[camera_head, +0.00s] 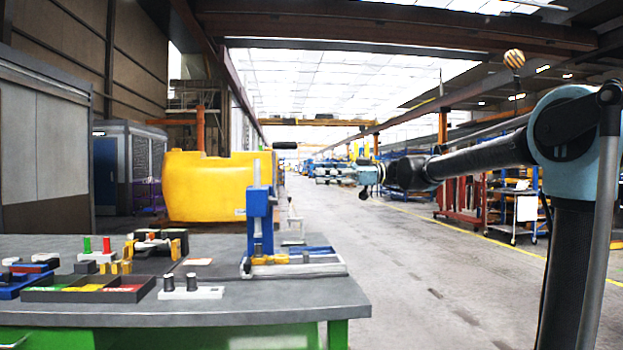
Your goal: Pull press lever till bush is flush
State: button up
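The blue press (260,212) stands upright on the grey bench, on a base (315,269) near the bench's right end. A black bar-like grip (285,145) shows above and right of the press top; it looks like the lever's handle, but its link to the press is not clear. A yellow part (270,259) lies at the press foot. A small dark cylinder (306,256) stands to its right. I cannot make out the bush or how deep it sits. My gripper (364,193) is in the air right of the press, apart from it; its fingers are too small to read.
The grey bench (250,298) holds a three-colour tray (88,289), a white block (205,293) with two dark pegs, and red and green pegs at left. A large yellow casting (205,187) stands behind. The aisle floor (440,270) right of the bench is clear.

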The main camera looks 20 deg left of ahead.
jog(key=shift+w+d, duration=0.25)
jog(key=shift+d, duration=0.35)
jog(key=s+d+f+m+t+h, duration=0.3)
jog(key=s+d+f+m+h, duration=0.2)
jog(key=d+f, duration=1)
jog(key=s+d+f+m+t+h, duration=0.3)
jog(key=s+d+f+m+h, duration=0.2)
jog(key=d+f+m, duration=0.7)
jog(key=s+d+f+m+t+h, duration=0.4)
jog(key=d+f+m, duration=0.5)
jog(key=d+f, duration=0.9)
jog(key=s+f+h, duration=0.2)
jog(key=s+f, duration=0.1)
jog(key=shift+s+f, duration=0.25)
jog(key=shift+f, duration=0.15)
jog(key=shift+a, duration=0.15)
